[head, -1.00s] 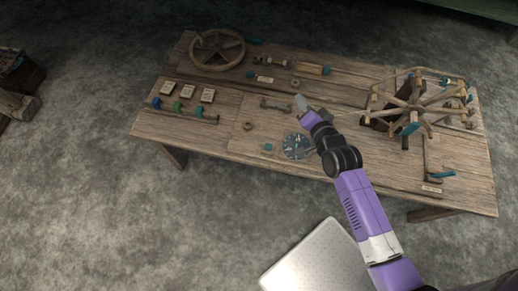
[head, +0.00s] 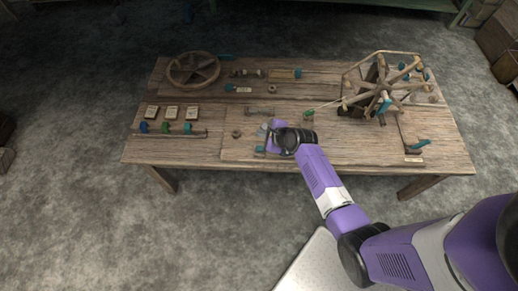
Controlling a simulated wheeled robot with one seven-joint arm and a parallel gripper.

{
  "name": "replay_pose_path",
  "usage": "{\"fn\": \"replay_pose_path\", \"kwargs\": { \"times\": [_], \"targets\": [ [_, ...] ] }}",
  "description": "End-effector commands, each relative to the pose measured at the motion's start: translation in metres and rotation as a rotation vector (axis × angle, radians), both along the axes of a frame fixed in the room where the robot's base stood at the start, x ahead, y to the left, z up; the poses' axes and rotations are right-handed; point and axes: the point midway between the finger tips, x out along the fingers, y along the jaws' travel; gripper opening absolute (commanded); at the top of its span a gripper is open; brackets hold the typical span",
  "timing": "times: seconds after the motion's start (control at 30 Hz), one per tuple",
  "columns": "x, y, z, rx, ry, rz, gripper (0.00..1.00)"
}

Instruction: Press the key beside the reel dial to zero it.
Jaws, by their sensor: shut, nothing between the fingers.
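The small teal key (head: 260,149) is on the table near its front edge, left of where the round reel dial sat in the earlier view. The dial is now hidden behind my gripper and wrist, so its reading cannot be seen. My gripper (head: 265,131) is shut and empty. It is over the front middle of the table, just behind and above the key in the picture. I cannot tell its exact height, but no contact with the key shows.
The wooden table (head: 210,150) holds a spoked reel (head: 384,92) at right, with a thread to a green piece (head: 309,114). A wooden wheel (head: 193,70) is at back left. Colored pegs (head: 166,128) and label cards (head: 172,112) are at left. A small ring (head: 236,133) lies near my gripper.

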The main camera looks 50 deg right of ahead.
Motion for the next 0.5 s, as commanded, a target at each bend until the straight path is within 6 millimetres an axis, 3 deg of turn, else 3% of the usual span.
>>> {"fn": "replay_pose_path", "kwargs": {
  "times": [0.27, 0.5],
  "targets": [
    [0.000, 0.000, -0.001, -0.003, 0.000, 0.002, 0.00],
    [0.000, 0.000, -0.015, -0.003, 0.000, 0.002, 0.00]
  ]
}}
